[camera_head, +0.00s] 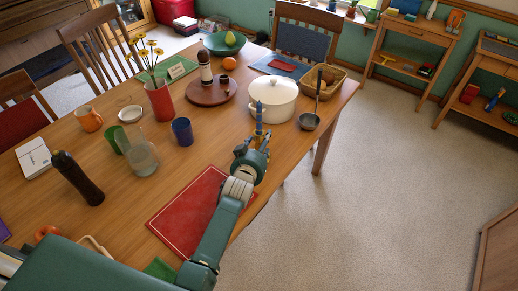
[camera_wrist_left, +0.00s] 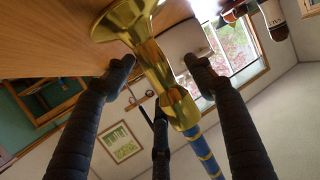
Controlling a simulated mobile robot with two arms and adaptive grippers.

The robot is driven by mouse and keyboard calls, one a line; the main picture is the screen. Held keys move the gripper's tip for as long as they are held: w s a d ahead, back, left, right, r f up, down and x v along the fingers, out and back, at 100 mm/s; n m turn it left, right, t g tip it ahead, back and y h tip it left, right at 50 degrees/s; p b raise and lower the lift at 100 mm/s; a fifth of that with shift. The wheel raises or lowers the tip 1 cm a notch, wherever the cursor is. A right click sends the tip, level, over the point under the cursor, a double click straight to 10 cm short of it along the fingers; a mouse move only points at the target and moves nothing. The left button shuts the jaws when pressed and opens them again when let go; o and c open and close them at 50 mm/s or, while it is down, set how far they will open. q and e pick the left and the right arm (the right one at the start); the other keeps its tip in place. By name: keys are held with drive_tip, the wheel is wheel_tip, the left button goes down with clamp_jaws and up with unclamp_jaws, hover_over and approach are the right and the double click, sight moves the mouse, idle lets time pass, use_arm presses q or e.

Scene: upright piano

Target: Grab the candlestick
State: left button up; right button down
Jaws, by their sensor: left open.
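The candlestick is brass and holds a blue candle with gold bands. In the head view only the candle (camera_head: 258,118) shows clearly, rising behind my left gripper (camera_head: 254,152) near the table's right edge. In the left wrist view the brass candlestick (camera_wrist_left: 165,75) fills the upper middle, its flared base against the wooden tabletop. My left gripper's dark fingers (camera_wrist_left: 160,80) are spread open, with the candlestick's stem between or just beyond them. I cannot tell whether any finger touches it. My right gripper is not in view.
A white pot (camera_head: 272,100) and a ladle (camera_head: 311,118) stand just beyond the candle. A red placemat (camera_head: 187,210) lies left of my left arm.

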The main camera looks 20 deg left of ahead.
use_arm(q)
drive_tip(key=shift+s, duration=0.1)
drive_tip(key=c, duration=1.3)
drive_tip(key=shift+r, duration=0.1)
drive_tip(key=shift+c, duration=0.2)
